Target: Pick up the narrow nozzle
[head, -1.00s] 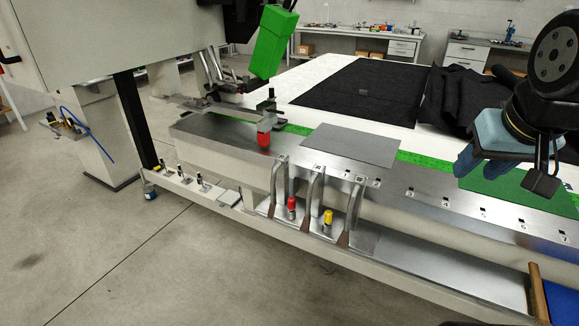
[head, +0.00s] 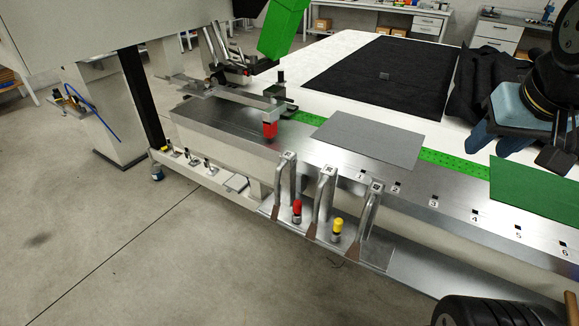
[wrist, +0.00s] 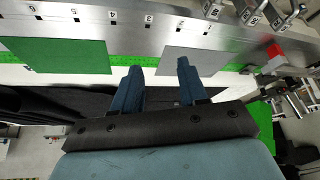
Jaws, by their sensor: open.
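Two small nozzle-like pieces stand upright in the metal rack (head: 382,258) on the front ledge: one with a red top (head: 297,211) and one with a yellow top (head: 337,229). Bent metal handles stand beside and between them. I cannot tell which is the narrow nozzle. My gripper (head: 487,142) is at the upper right of the head view, above the bench and well apart from the rack. In the wrist view its two blue fingers (wrist: 157,66) are spread with nothing between them. The rack's handles (wrist: 248,14) show at that view's upper right; the nozzles are not clear there.
A steel bench edge with numbered slots (head: 435,201) runs behind the rack. A grey sheet (head: 370,139) and a green sheet (head: 540,188) lie on the bench. A red-tipped tool head (head: 270,130) hangs over its left end. The floor at front left is clear.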

